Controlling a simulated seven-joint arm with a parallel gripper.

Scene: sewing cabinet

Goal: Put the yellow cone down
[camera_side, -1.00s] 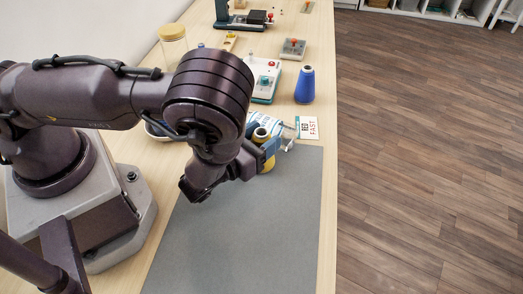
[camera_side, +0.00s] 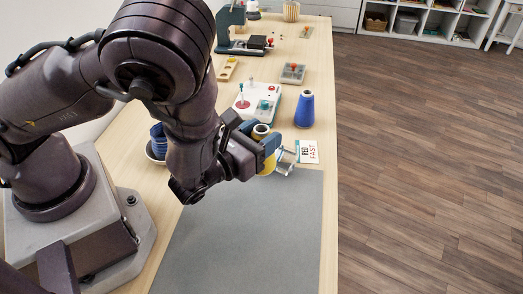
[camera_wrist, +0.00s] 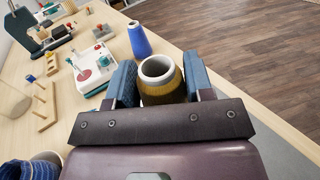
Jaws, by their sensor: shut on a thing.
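My gripper (camera_side: 268,152) is shut on the yellow cone (camera_side: 266,167), with its blue finger pads on either side. The cone has a pale open top ring and stands roughly upright. In the wrist view the cone (camera_wrist: 162,94) sits between the two pads of my gripper (camera_wrist: 161,88). In the side view it appears over the far edge of the grey mat (camera_side: 235,235). Its base is partly hidden, and I cannot tell how high it is above the surface.
A blue cone (camera_side: 304,109) stands behind, near the table's right edge. A RED FAST card (camera_side: 308,151) lies just right of the gripper. A white device with knobs (camera_side: 264,108) is behind, and blue items (camera_side: 158,141) are at left. The mat is clear.

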